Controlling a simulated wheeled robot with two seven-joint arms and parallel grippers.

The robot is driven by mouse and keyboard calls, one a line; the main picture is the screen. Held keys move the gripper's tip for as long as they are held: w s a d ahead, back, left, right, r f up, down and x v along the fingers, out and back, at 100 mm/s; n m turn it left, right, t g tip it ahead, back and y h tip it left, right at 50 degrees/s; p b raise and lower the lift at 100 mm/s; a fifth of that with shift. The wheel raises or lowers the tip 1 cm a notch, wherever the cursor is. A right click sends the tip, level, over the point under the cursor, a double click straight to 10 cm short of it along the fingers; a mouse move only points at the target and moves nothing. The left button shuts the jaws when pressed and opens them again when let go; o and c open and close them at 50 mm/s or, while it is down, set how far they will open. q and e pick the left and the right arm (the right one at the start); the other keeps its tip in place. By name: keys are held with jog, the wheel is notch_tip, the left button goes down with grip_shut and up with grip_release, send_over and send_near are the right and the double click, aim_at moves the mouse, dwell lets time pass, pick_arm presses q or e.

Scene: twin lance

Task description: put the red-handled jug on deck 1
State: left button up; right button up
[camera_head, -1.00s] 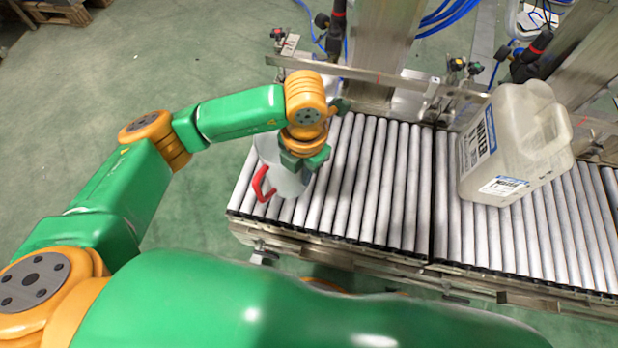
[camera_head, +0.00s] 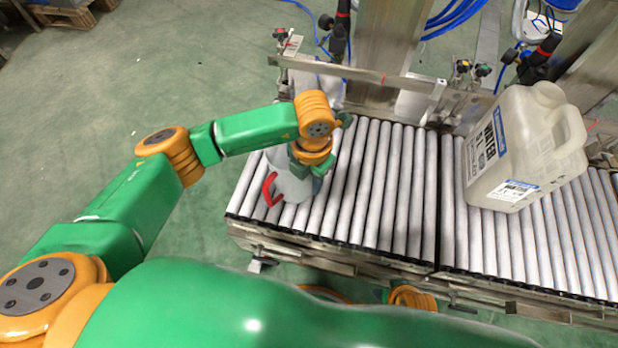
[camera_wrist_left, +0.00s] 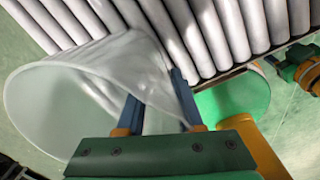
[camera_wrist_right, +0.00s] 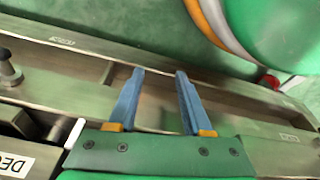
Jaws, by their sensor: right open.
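The red-handled jug (camera_head: 290,188) is a whitish open vessel at the left end of the roller conveyor. Its red handle (camera_head: 270,190) faces the front left. My left gripper (camera_head: 300,168) is down at the jug's rim. In the left wrist view the translucent jug (camera_wrist_left: 60,95) reaches in between my left gripper's spread fingers (camera_wrist_left: 155,90), and its wall partly covers one finger. My right gripper (camera_wrist_right: 160,80) is open and empty above metal framing.
A large translucent water canister (camera_head: 530,150) stands on the right roller section. Left rollers (camera_head: 385,190) right of the jug are bare. Metal posts and a rail (camera_head: 350,72) with fittings line the back edge.

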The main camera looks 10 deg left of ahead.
pick_arm(q)
jog(key=shift+r, duration=0.15)
pick_arm(e)
jog(key=shift+r, duration=0.1)
pick_arm(q)
notch_tip(320, 180, up, 5)
jog(key=shift+d+r+p, duration=0.15)
jog(key=shift+r+p, duration=0.05)
jog(key=shift+p, duration=0.95)
notch_tip(320, 180, up, 7)
jog(key=p, duration=0.1)
jog(key=shift+s+f, duration=0.15)
jog(key=shift+f, duration=0.05)
pick_arm(e)
jog(key=s+f, duration=0.1)
jog(key=s+d+f, duration=0.2)
jog(key=s, duration=0.1)
pick_arm(q)
jog(key=shift+d, duration=0.1)
pick_arm(e)
jog(key=shift+s, duration=0.1)
